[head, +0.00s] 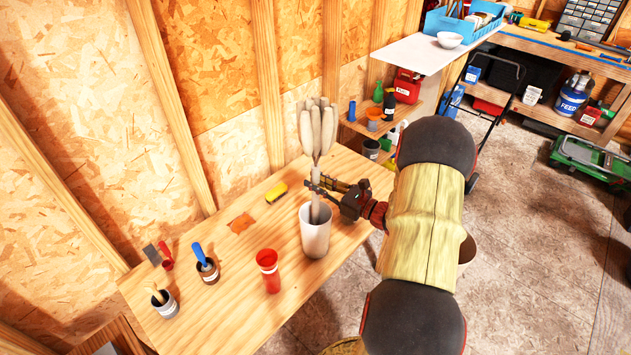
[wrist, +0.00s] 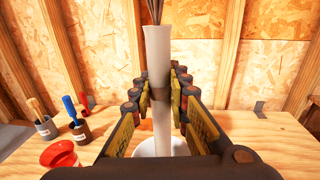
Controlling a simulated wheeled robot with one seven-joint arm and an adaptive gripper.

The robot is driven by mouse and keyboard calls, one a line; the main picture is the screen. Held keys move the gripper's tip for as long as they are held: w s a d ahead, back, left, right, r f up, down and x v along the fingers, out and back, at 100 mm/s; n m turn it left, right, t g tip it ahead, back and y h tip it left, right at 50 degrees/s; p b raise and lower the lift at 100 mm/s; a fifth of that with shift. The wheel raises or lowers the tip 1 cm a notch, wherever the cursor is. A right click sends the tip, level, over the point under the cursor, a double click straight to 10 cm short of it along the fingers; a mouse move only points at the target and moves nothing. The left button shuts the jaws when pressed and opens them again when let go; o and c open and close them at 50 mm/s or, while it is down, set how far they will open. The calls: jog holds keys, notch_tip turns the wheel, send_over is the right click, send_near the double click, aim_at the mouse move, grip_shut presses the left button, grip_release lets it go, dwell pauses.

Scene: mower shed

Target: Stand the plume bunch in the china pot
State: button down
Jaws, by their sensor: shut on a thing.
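The plume bunch (head: 318,130) is a cluster of pale grey plumes on a thick stem, standing about upright. In the wrist view its pale stem (wrist: 158,65) rises between my fingers. My gripper (head: 325,187) is shut on the stem just above the china pot. The china pot (head: 315,240) is a tall whitish pot on the wooden table, and its rim (wrist: 143,147) shows low in the wrist view. In the head view the stem's lower end is inside the pot's mouth. Whether it touches the bottom is hidden by the pot wall.
Two small pots with brushes (head: 206,268) (head: 164,303) are farther left. A yellow block (head: 277,192) and an orange cloth (head: 241,222) lie behind.

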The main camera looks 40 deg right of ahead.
aim_at(316, 198)
jog(key=shift+f+b, duration=2.2)
jog(key=shift+f, duration=1.25)
jog(key=c, duration=1.6)
grip_release()
jog(key=shift+c, duration=0.2)
jog(key=v, duration=1.2)
